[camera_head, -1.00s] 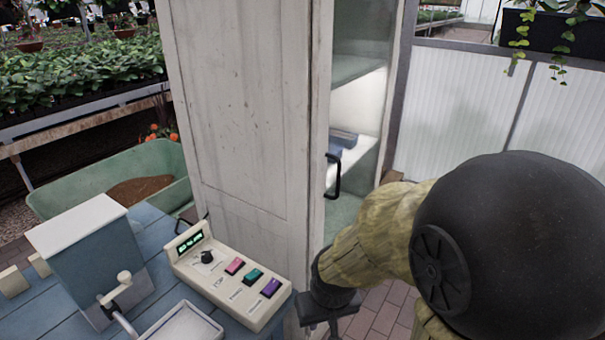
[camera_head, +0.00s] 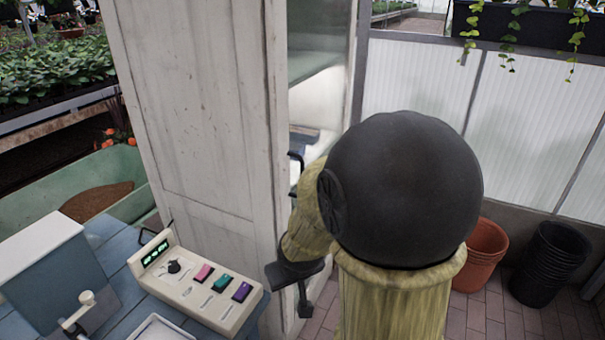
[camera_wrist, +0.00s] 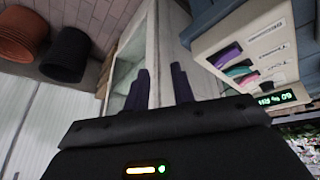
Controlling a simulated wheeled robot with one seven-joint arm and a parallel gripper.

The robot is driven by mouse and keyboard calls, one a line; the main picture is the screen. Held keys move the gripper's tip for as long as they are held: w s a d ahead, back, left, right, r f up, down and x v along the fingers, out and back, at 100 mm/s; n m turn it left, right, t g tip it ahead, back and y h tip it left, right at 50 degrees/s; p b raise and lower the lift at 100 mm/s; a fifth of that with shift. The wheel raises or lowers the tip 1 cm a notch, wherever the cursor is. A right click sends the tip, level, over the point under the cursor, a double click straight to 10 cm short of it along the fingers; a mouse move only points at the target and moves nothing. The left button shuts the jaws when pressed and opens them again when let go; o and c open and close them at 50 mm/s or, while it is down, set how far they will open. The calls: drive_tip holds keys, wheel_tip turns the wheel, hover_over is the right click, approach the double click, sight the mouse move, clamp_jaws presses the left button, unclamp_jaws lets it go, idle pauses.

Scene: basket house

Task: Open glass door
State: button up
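A tall white wooden cabinet (camera_head: 195,90) stands in the middle. Its glass door (camera_head: 312,65) is on the right-hand side and looks closed. A black handle (camera_head: 297,160) on the door is partly hidden behind my arm. My gripper (camera_head: 300,290) is low beside the cabinet's front corner, below the handle and not touching it. In the wrist view, the two dark fingers of my gripper (camera_wrist: 160,82) are apart with nothing between them. The white cabinet edge (camera_wrist: 155,45) and the glass (camera_wrist: 127,72) show beyond them; the handle cannot be made out there.
A terracotta pot (camera_head: 482,250) and black pots (camera_head: 550,260) stand right on the brick floor by the white wall (camera_head: 420,100).

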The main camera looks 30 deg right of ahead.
drive_tip(key=w+d+r+n+t+y+p, duration=0.15)
drive_tip(key=w+d+r+t+p, duration=0.4)
drive_tip(key=w+d, duration=0.8)
drive_tip(key=s+d+r+n+t+y+p, duration=0.1)
drive_tip(key=s+d+r+n+t+y, duration=0.3)
drive_tip(key=s+d+y, duration=0.3)
drive_tip(key=shift+s+r+t+y+p, duration=0.4)
drive_tip(key=shift+s+r+t, duration=0.25)
drive_tip(key=shift+s+r, duration=0.2)
drive_tip(key=p+x, duration=0.3)
drive_tip(key=x, duration=1.4)
drive_tip(key=shift+w, duration=0.25)
drive_tip(key=shift+c, duration=0.3)
